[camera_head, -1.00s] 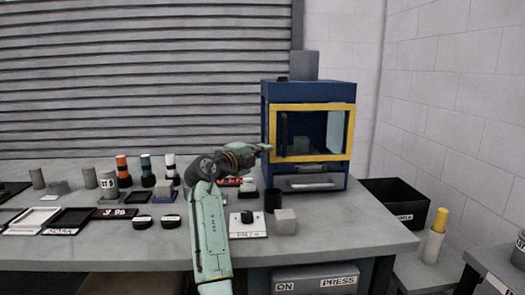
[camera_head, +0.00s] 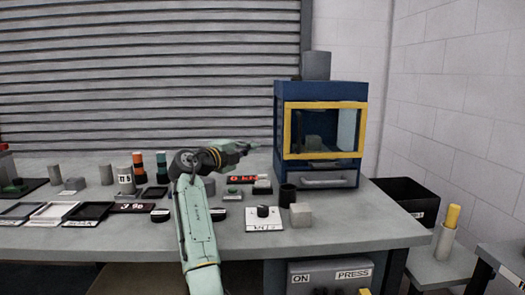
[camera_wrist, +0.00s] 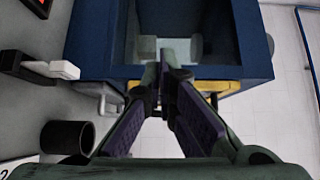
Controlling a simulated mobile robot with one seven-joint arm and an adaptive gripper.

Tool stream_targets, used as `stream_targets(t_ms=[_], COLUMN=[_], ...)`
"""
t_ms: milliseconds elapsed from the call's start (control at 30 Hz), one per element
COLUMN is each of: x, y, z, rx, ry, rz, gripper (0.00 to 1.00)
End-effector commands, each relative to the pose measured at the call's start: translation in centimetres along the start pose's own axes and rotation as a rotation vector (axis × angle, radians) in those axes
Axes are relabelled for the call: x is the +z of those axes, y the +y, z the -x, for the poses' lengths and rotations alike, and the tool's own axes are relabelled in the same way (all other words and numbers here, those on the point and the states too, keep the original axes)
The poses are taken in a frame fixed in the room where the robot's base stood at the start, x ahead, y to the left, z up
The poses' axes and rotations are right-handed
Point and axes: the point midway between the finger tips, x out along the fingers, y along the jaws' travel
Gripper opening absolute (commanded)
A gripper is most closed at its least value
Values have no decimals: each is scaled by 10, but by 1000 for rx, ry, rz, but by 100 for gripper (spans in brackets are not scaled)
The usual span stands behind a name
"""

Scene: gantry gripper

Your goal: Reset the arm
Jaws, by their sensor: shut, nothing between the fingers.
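My gripper (camera_head: 246,146) is at the end of my pale green arm, above the table and left of the blue press cabinet (camera_head: 279,130). In the wrist view my gripper (camera_wrist: 165,62) has its fingertips together with nothing between them. The cabinet (camera_wrist: 252,45) lies ahead in that view, with a grey block (camera_wrist: 184,46) inside. The cabinet's yellow-framed window (camera_head: 325,104) is in front in the head view, with a grey handle (camera_head: 328,181) below it.
A dark cup (camera_head: 287,196), a grey cube (camera_head: 300,215) and a knob plate (camera_head: 263,226) stand before the cabinet. A red display (camera_head: 243,180) is behind the arm. Trays (camera_head: 50,212) and cylinders fill the left side. A black bin (camera_head: 407,200) is at right.

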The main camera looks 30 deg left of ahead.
Motion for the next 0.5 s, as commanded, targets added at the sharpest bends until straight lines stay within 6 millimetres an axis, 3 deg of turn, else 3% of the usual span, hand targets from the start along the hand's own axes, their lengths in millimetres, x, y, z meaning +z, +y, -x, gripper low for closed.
stream_targets(t_ms=[367,500], x=[9,26], y=[-2,-19], z=[5,25], rx=[-9,-90], ry=[-24,-180], rz=[19,142], gripper=[0,0])
